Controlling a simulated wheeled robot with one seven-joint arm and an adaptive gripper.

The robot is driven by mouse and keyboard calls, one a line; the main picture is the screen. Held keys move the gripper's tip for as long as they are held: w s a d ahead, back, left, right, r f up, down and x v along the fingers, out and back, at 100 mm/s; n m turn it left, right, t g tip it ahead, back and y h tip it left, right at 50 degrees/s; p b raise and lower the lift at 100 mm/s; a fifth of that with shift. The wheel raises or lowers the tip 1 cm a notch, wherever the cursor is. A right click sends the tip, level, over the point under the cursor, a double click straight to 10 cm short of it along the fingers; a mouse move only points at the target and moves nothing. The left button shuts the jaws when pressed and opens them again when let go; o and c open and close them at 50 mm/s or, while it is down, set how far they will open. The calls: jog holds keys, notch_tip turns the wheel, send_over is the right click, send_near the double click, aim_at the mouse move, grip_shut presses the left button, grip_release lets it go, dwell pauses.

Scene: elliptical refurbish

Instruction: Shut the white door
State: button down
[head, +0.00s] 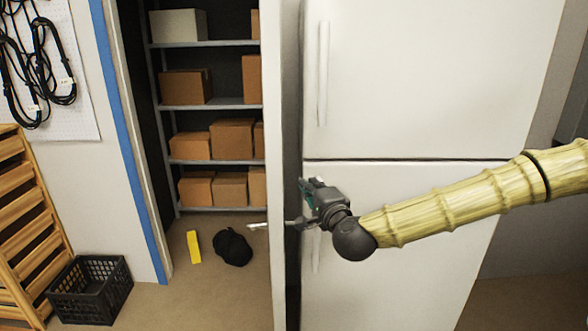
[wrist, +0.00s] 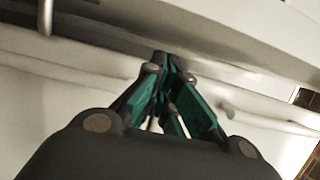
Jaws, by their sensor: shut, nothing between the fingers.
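The white door (head: 273,130) stands open and shows nearly edge-on as a tall narrow strip in front of the shelf closet. A metal lever handle (head: 258,226) sticks out from it to the left. My gripper (head: 303,192) is to the right of the door, by the gap between it and the white fridge. Its green-sided fingers are shut and empty; the wrist view shows their tips together (wrist: 165,62) close to white surfaces. I cannot tell whether the fingers touch the door.
The white fridge (head: 420,80) stands just right of the door. In the closet are shelves (head: 215,104) with brown boxes. A yellow object (head: 193,247) and a black object (head: 232,247) lie on the floor. A black crate (head: 90,290) stands left of the blue-edged doorway (head: 125,140).

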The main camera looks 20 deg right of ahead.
jog(key=w+a+p, duration=0.1)
jog(key=w+p, duration=0.2)
jog(key=w, duration=0.7)
jog(key=shift+w+a, duration=0.15)
jog(key=shift+a, duration=0.15)
